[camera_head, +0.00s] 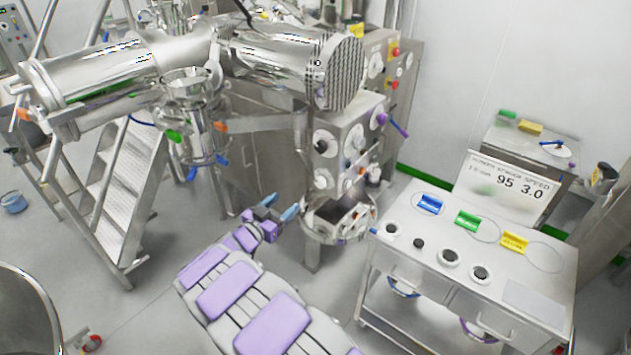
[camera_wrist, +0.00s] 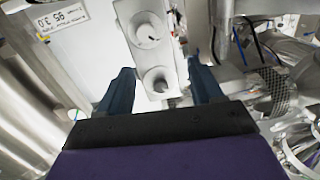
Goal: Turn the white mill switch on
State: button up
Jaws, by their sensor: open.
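A white rotary switch with a white knob (camera_head: 323,180) sits low on the white control box (camera_head: 351,140) of the steel machine. In the wrist view, which is turned upside down, this white switch (camera_wrist: 147,31) shows beyond my fingers. A second dial with a dark knob (camera_head: 325,145) sits above it on the same box; it also shows in the wrist view (camera_wrist: 160,82), between my fingers. My gripper (camera_head: 284,204) is open and empty, left of and a little below the white switch, apart from it. The switch's setting is too small to read.
A round steel bowl (camera_head: 338,221) sits below the control box. A steel table (camera_head: 400,246) with coloured blocks, round parts and a sign (camera_head: 508,189) stands to the right. A stepladder (camera_head: 119,185) stands at left. A purple-handled lever (camera_head: 396,124) juts out right of the box.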

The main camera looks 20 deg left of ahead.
jog(key=s+f+h, duration=0.1)
jog(key=s+f, duration=0.1)
jog(key=s, duration=0.1)
jog(key=b, duration=0.2)
send_near(318, 184)
jog(key=shift+h, duration=0.3)
jog(key=x, duration=0.9)
jog(key=shift+w+a+f, duration=0.1)
jog(key=shift+w+f, duration=0.1)
jog(key=shift+f, duration=0.05)
jog(key=shift+c, duration=0.5)
jog(key=c, duration=1)
jog(key=shift+p, duration=0.3)
